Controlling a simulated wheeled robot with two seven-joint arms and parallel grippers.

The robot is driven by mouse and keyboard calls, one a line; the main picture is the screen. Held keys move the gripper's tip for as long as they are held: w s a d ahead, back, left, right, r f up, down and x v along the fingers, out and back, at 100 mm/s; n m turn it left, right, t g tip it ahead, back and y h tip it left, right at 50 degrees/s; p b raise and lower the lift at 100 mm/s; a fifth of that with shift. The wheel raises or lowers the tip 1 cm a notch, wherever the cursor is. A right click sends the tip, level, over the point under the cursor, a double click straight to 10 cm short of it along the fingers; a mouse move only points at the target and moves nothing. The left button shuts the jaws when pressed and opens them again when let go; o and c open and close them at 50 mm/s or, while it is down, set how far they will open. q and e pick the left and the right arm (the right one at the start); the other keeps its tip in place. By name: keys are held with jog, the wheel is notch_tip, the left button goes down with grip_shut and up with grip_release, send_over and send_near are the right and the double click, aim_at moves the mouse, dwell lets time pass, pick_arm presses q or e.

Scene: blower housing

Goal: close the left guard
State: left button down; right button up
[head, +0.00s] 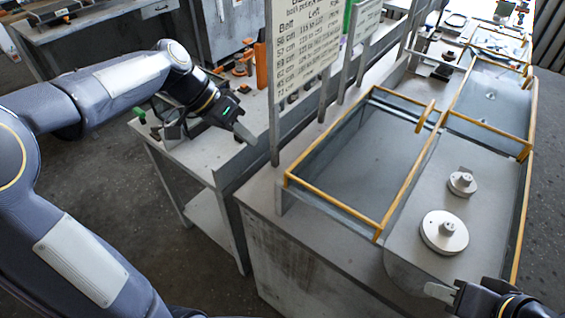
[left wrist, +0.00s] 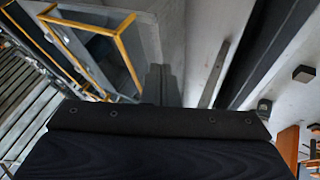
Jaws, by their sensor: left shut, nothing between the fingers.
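A yellow-edged guard frame (head: 333,206) with grey, see-through-looking panels stands on the left of the housing top in the head view. It extends out over the grey bench, left of the plate with two round knobs. A yellow-edged frame also shows at the upper left of the left wrist view (left wrist: 125,45). My left gripper (head: 243,131) is shut and empty, left of the sign board and clear of the guard. Its fingers (left wrist: 162,84) point ahead in the left wrist view. My right gripper (head: 442,291) is at the bottom right, partly cut off, near the larger knob.
A sign board (head: 305,45) on posts stands between my left gripper and the guard. A larger round knob (head: 444,232) and a smaller one (head: 462,182) sit on the housing plate. More yellow rails (head: 527,190) line the right side. An orange block (head: 261,65) stands behind my left gripper.

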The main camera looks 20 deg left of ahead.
pick_arm(q)
jog(key=d+f, duration=0.2)
jog(key=d+f+p, duration=0.1)
jog(key=d+f, duration=0.1)
jog(key=d, duration=0.1)
jog(key=d+f+p, duration=0.1)
jog(key=d+f, duration=0.1)
jog(key=d, duration=0.1)
jog(key=shift+s, duration=0.1)
pick_arm(e)
notch_tip(320, 180, up, 2)
jog(key=shift+w+r, duration=0.1)
jog(key=shift+r, duration=0.1)
